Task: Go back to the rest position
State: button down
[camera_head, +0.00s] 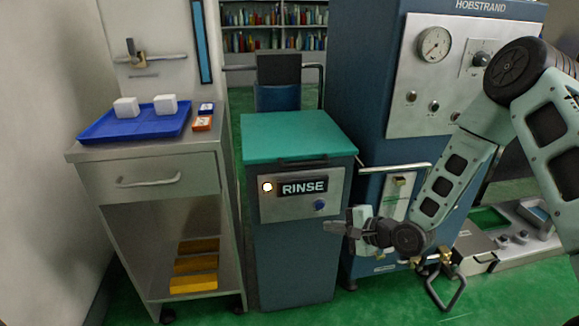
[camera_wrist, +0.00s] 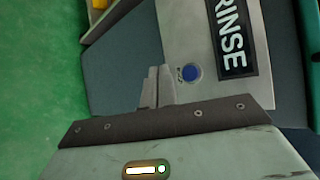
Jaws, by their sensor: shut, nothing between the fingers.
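My gripper (camera_head: 335,228) is shut and empty. In the head view it points left in front of the lower right part of the blue rinse cabinet. The cabinet has a green lid (camera_head: 298,134), a grey panel with a black RINSE label (camera_head: 303,187), a lit white lamp (camera_head: 267,187) and a blue button (camera_head: 319,205). In the wrist view my closed fingers (camera_wrist: 158,75) stand just left of the blue button (camera_wrist: 191,73), with the RINSE label (camera_wrist: 230,35) at upper right. I cannot tell whether the fingers touch the panel.
A metal cart (camera_head: 150,180) at left holds a blue tray (camera_head: 100,128) with two white blocks, and small boxes (camera_head: 203,123) beside it. The tall blue HOBSTRAND machine (camera_head: 362,90) stands at right, with a handle (camera_head: 395,168) jutting out near my arm. Green floor (camera_head: 390,305) shows in front.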

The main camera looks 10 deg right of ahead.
jog(key=s+a+r+n+g+h, duration=0.25)
jog(key=s+r+n, duration=0.4)
jog(key=s, duration=0.45)
jog(key=s+a+r+n+g+h+p, duration=0.1)
jog(key=s+a+r+n+g+h, duration=0.2)
jog(key=s+r+n, duration=0.45)
jog(key=s+a+r+n+g+h, duration=0.2)
jog(key=s+r+n+g, duration=0.4)
jog(key=s, duration=0.7)
notch_tip(320, 180, up, 26)
jog(key=n+t+p, duration=0.1)
jog(key=p, duration=2.6)
jog(key=shift+d+t, duration=0.1)
jog(key=shift+t, duration=0.15)
